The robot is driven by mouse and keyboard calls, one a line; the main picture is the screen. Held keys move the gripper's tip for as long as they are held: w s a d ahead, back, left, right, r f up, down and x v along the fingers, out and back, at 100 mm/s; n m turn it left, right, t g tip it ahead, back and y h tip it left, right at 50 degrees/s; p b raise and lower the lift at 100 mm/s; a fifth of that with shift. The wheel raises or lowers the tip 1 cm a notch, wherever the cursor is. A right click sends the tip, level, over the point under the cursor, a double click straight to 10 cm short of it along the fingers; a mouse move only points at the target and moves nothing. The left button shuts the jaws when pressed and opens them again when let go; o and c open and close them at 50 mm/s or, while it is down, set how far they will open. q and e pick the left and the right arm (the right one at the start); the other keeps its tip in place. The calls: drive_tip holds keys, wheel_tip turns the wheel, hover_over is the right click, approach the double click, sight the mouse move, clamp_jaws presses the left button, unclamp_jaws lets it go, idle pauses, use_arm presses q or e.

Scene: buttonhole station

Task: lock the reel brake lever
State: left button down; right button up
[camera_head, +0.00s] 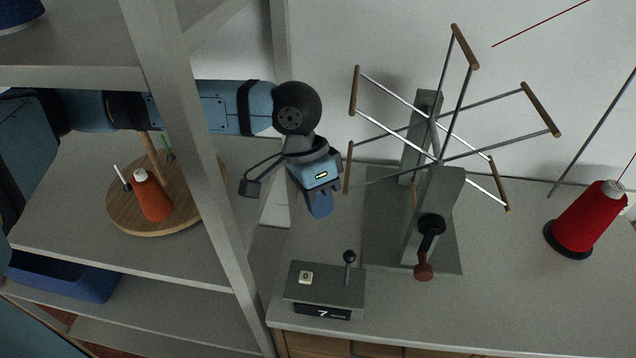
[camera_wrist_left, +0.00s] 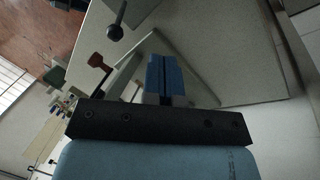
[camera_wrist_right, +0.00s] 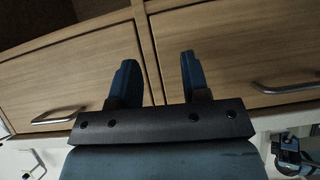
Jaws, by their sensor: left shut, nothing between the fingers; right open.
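The brake lever (camera_head: 349,258) is a short dark stick with a round black knob. It stands up from a grey-green box (camera_head: 325,288) at the front of the worktop, left of the reel stand. The lever's knob also shows in the left wrist view (camera_wrist_left: 115,32). The wire reel (camera_head: 436,145) has several wooden-tipped arms and a crank handle. My left gripper (camera_head: 320,208) is above and behind the lever box, apart from the lever. Its blue fingers are closed together and empty. My right gripper (camera_wrist_right: 157,80) is open and empty, facing wooden drawers.
A red thread cone (camera_head: 592,218) stands at the right. A grey shelf upright (camera_head: 190,150) crosses in front of my left arm. An orange cone (camera_head: 152,195) sits on a round wooden board at left. Drawers (camera_wrist_right: 235,55) with metal handles face my right gripper.

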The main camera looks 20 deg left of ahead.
sight(348, 269)
use_arm(q)
drive_tip(key=s+d+f, duration=0.2)
drive_tip(key=d+f, duration=0.1)
drive_tip(key=d, duration=0.1)
drive_tip(key=shift+s+d+f, duration=0.2)
drive_tip(key=shift+d+f, duration=0.05)
drive_tip(key=shift+f, duration=0.1)
